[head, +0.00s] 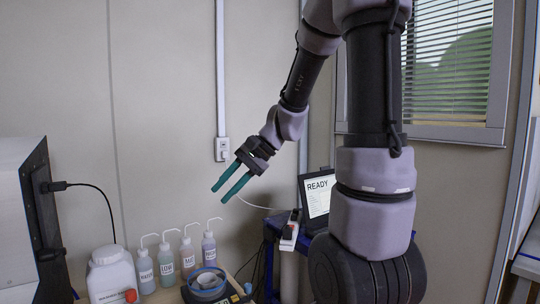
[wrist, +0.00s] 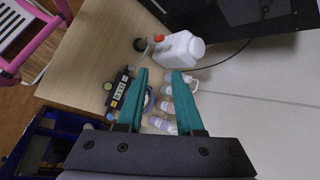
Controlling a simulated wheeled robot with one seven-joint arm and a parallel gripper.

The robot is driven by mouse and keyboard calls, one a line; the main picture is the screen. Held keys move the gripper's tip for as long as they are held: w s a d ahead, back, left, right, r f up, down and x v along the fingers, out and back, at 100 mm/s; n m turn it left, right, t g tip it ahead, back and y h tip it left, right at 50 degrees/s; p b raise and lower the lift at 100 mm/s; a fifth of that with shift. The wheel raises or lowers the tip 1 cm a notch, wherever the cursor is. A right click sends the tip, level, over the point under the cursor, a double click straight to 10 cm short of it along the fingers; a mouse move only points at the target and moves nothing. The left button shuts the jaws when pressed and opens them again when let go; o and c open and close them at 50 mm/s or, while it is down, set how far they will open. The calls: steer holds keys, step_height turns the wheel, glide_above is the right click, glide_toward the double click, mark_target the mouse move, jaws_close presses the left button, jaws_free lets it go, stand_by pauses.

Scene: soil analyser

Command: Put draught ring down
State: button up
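A round, pale ring with a blue edge (head: 207,281), which looks like the draught ring, sits on a dark balance (head: 233,294) low in the head view. The wrist view also shows the fingers (wrist: 160,73) apart. The ring's full seating is hidden.
Several wash bottles (head: 166,260) stand behind the balance. A white jug (head: 111,275) is at their left, near a dark-fronted machine (head: 38,215). A laptop reading READY (head: 318,196) is at the right. A pink frame (wrist: 28,35) stands beyond the table edge.

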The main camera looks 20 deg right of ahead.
steer(key=s+d+r+n+t+h, duration=0.5)
steer(key=s+d+r+h, duration=0.1)
steer(key=s+r, duration=0.4)
steer(key=shift+s+d+n, duration=0.3)
steer(key=shift+s+d, duration=0.35)
steer(key=shift+d, duration=0.05)
